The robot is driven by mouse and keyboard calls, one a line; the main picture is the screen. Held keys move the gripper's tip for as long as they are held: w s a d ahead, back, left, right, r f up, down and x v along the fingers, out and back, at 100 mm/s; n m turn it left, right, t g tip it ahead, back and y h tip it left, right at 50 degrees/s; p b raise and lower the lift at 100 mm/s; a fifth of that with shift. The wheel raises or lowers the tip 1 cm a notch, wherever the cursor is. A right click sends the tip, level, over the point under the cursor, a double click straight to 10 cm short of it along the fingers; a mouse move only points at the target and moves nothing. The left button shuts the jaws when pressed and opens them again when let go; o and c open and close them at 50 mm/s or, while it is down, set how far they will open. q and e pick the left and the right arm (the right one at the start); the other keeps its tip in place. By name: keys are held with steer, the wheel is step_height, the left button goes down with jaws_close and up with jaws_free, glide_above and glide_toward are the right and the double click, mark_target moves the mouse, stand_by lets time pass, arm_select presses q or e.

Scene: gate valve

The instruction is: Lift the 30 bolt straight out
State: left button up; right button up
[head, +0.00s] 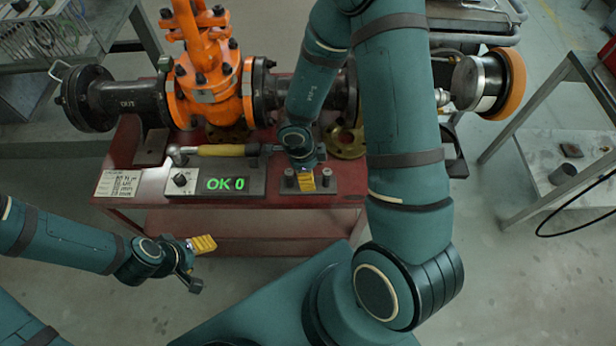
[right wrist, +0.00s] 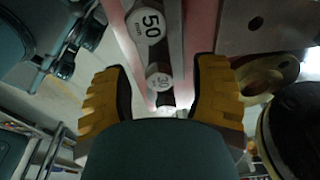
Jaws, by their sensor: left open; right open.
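The 30 bolt (right wrist: 159,83) shows its round, light, numbered head in the right wrist view. It lies between the two yellow fingers of my open right gripper (right wrist: 162,92), with a gap visible on both sides. The 50 bolt (right wrist: 150,23) stands in line with it, higher in that view. In the head view my right gripper (head: 306,181) is over the bolt rack (head: 331,190) on the red bench, and it hides part of the rack. My left gripper (head: 198,262) is open and empty, in front of the bench.
An orange gate valve (head: 205,95) with dark flanged pipes stands at the back of the bench (head: 250,222). A yellow-handled wrench (head: 222,150) lies behind a control box (head: 215,184) reading "OK 0". A brass flange (head: 347,143) lies near the rack. A grey side table (head: 545,172) stands right.

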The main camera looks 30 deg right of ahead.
steer(key=shift+c, duration=0.2)
jaws_close()
step_height(320, 180, up, 10)
steer(key=p, duration=0.6)
steer(key=shift+f, duration=0.1)
step_height(320, 180, down, 8)
steer(key=b, duration=0.7)
steer(key=shift+r+p, duration=1)
steer(key=shift+r, duration=1.6)
